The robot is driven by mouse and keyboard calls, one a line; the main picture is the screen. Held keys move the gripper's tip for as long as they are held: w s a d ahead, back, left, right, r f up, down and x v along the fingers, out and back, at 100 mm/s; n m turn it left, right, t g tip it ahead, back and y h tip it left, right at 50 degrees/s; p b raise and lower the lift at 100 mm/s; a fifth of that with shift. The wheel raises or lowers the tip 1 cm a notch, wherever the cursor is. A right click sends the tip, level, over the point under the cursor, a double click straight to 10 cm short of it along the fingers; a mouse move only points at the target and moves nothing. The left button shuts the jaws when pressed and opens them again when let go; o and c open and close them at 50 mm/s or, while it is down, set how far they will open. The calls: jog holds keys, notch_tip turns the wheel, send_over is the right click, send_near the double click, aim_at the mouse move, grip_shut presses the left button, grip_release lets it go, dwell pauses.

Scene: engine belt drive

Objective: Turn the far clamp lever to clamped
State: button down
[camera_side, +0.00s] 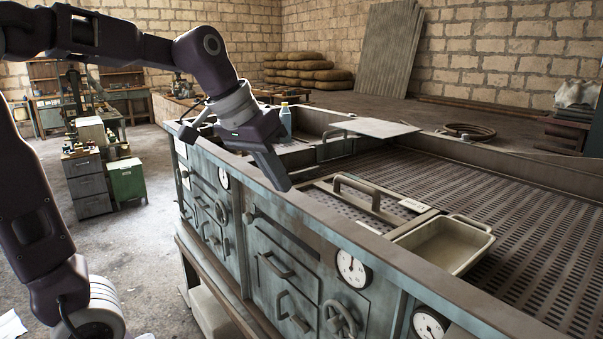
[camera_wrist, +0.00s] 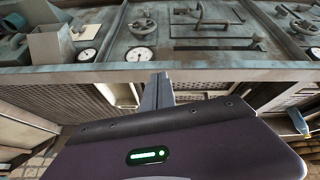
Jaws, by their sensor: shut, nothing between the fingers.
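My gripper (camera_side: 281,183) is shut and empty, its fingers pointing down at the front top edge of the blue-green cabinet (camera_side: 180,150). In the wrist view its narrow fingers (camera_wrist: 158,82) stand in front of the cabinet's rim. The front panel carries lever-like handles: one handle (camera_side: 274,265) and a lower one (camera_side: 293,312) are below the gripper, with smaller ones further along the far panel (camera_side: 200,204). In the wrist view a lever (camera_wrist: 203,22) shows on the panel. I cannot tell which one is the far clamp lever, or its position. The gripper appears apart from all of them.
Round gauges (camera_side: 352,269) and handwheels (camera_side: 340,318) stick out from the front panel. On top are a lidded hatch handle (camera_side: 357,188), a metal tray (camera_side: 446,243), a raised flat plate (camera_side: 374,128) and a blue bottle (camera_side: 285,119). The perforated deck (camera_side: 530,240) is mostly clear.

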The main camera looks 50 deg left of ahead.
jog(key=w+a+y, duration=0.1)
jog(key=w+a, duration=0.3)
jog(key=w+a+f, duration=0.1)
jog(key=w+a, duration=0.3)
jog(key=w, duration=0.1)
jog(key=w+a+f+n+y, duration=0.1)
jog(key=w+a, duration=0.3)
jog(key=shift+w+a+y, duration=0.25)
jog(key=shift+a+y, duration=0.05)
jog(key=w+a+f+m+g+y, duration=0.15)
jog(key=w+a+f+y, duration=0.3)
jog(key=w+a, duration=0.6)
send_near(301, 181)
jog(key=f, duration=0.2)
jog(key=w+d+f+h, duration=0.1)
jog(key=shift+m+t, duration=0.25)
jog(key=a, duration=0.3)
jog(key=shift+w+a+f, duration=0.25)
jog(key=shift+f, duration=0.1)
jog(key=shift+a, duration=0.4)
